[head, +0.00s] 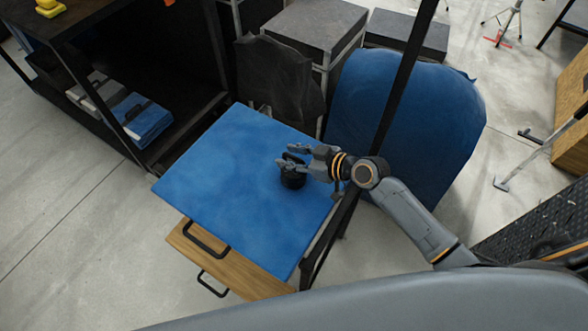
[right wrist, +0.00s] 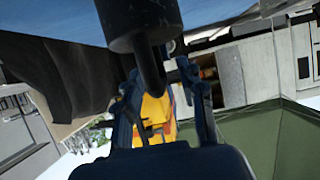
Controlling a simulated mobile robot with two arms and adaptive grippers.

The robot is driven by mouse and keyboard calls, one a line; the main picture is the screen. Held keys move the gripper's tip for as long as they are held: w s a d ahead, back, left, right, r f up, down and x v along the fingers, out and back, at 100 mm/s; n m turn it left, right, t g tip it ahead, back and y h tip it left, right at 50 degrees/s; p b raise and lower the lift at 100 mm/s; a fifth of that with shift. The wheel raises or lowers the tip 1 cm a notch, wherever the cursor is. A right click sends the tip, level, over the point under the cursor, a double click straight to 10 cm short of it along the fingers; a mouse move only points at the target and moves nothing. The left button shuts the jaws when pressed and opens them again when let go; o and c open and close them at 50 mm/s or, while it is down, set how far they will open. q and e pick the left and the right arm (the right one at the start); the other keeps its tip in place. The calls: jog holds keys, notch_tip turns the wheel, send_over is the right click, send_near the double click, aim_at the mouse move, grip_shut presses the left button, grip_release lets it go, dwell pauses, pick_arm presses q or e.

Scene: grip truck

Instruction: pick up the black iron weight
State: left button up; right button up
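The black iron weight (head: 292,180) stands on the blue top of a small cabinet, near its right edge. My right gripper (head: 287,158) reaches in from the right at the weight's upper part, with its fingers apart. In the right wrist view the weight (right wrist: 140,25) is a dark cylinder at the top, with a curved handle pointing down the picture. The handle lies between the spread fingers of my right gripper (right wrist: 158,85); I see a gap on each side, though contact is hard to judge. My left gripper is not in view.
The blue cabinet top (head: 225,170) is otherwise clear. A dark upright post (head: 405,70) stands close behind my right arm. A large blue-covered object (head: 440,110) is beyond it. A black shelf (head: 110,50) stands at left, and a grey-topped block (head: 315,25) is behind.

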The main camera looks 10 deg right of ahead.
aim_at(284, 153)
jog(key=shift+x, duration=1.6)
jog(key=shift+r, duration=0.1)
jog(key=shift+c, duration=0.4)
grip_shut()
jog(key=shift+w+r, duration=0.15)
jog(key=shift+r, duration=0.1)
